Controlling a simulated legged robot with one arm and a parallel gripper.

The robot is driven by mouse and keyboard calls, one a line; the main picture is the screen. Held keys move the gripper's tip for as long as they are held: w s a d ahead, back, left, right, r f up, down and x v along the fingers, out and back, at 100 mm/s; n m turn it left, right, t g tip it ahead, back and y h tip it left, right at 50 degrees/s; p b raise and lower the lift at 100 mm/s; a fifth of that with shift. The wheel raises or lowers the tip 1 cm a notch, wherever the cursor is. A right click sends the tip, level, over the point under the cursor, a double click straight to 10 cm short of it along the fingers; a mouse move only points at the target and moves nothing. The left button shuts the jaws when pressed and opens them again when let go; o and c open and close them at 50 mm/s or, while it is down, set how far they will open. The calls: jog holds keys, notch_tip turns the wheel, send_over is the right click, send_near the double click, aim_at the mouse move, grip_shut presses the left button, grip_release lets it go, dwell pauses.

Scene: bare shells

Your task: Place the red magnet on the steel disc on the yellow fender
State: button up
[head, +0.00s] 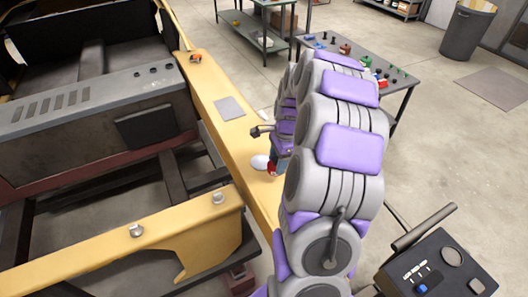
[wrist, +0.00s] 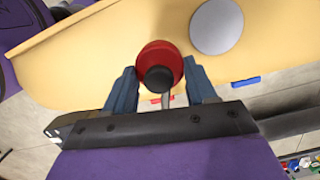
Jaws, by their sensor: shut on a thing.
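My gripper (wrist: 161,84) is shut on the red magnet (wrist: 150,52), a round red piece with a black knob, held between the blue-grey fingers. The magnet appears over the yellow fender (wrist: 85,45) in the wrist view. The pale grey steel disc (wrist: 216,27) lies on the fender to the upper right of the magnet, with a narrow gap between them in that view. In the head view, the disc (head: 260,162) shows just left of my gripper, and a little red of the magnet (head: 272,169) shows. My arm hides most of the gripper there. I cannot tell the magnet's height above the fender.
A grey square plate (head: 230,108) and a small orange item (head: 195,58) lie farther up the fender (head: 213,78). Two bolts stand on the yellow crossbar (head: 170,222). The grey engine-bay part (head: 90,105) is at left. A table (head: 398,83) with small items stands behind my arm.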

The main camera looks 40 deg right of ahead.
jog(key=w, duration=0.5)
jog(key=shift+w+a+f, duration=0.1)
jog(key=shift+w+a, duration=0.05)
jog(key=w, duration=0.1)
jog(key=w+d, duration=0.2)
jog(key=shift+f, duration=0.25)
jog(key=shift+w+d+f, duration=0.1)
jog(key=shift+w+d, duration=0.1)
jog(key=shift+d, duration=0.1)
jog(key=shift+w+a+f, duration=0.1)
jog(key=shift+w+f, duration=0.05)
jog(key=f, duration=0.1)
jog(key=a+f, duration=0.1)
jog(key=f, duration=0.1)
jog(key=shift+a, duration=0.2)
jog(key=shift+d, duration=0.2)
jog(key=o, duration=0.9)
jog(key=shift+d+f, duration=0.1)
jog(key=shift+d, duration=0.1)
jog(key=o, duration=0.3)
jog(key=shift+d, duration=0.25)
jog(key=shift+o, duration=0.9)
jog(key=shift+a, duration=0.5)
jog(key=r, duration=0.4)
jog(key=d+r, duration=0.1)
jog(key=r, duration=0.3)
jog(key=d+r, duration=0.1)
jog(key=r, duration=0.3)
jog(key=shift+s+r, duration=0.1)
jog(key=shift+s, duration=0.3)
